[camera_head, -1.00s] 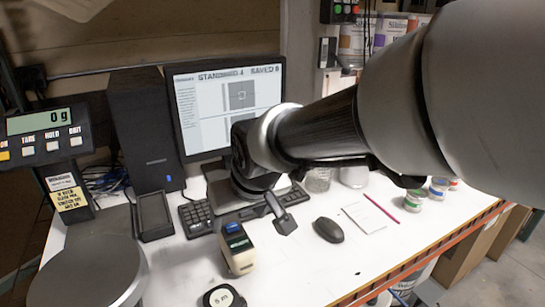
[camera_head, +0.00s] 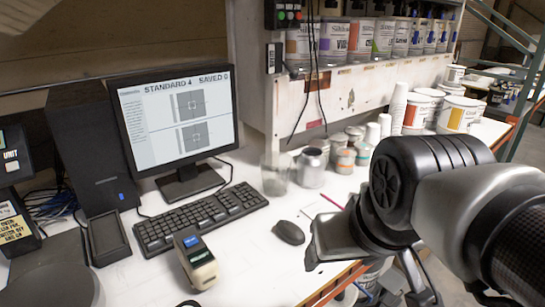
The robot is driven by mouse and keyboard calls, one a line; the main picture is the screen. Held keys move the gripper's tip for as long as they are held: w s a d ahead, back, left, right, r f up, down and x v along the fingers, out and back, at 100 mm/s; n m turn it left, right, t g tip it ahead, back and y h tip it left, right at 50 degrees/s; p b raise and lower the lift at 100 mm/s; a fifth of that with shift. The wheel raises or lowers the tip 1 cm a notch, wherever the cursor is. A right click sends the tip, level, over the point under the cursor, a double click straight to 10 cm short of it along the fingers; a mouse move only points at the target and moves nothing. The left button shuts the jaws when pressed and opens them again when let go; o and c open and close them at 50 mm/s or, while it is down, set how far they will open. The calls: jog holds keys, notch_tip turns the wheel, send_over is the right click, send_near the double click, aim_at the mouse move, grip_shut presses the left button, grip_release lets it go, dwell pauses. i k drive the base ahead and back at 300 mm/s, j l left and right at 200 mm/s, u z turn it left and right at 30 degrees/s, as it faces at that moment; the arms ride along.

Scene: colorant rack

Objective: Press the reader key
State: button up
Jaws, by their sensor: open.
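The reader (camera_head: 201,268) is a small cream device with a dark top, standing on the white bench in front of the keyboard. A blue patch (camera_head: 190,241) shows on its top, with a darker label below; I cannot tell which part is the key. My gripper (camera_head: 325,245) is right of the reader, beyond the mouse, clearly apart from it. It is open, partly hidden by my wrist, and I see nothing held in it.
A monitor (camera_head: 180,120) stands behind a black keyboard (camera_head: 200,217). A mouse (camera_head: 290,232) lies between the reader and my gripper. Tins and a glass jar (camera_head: 275,175) stand behind. A round pan (camera_head: 55,287) is at the left. Bench around the reader is mostly clear.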

aim_at(191, 241)
jog(key=u, duration=1.05)
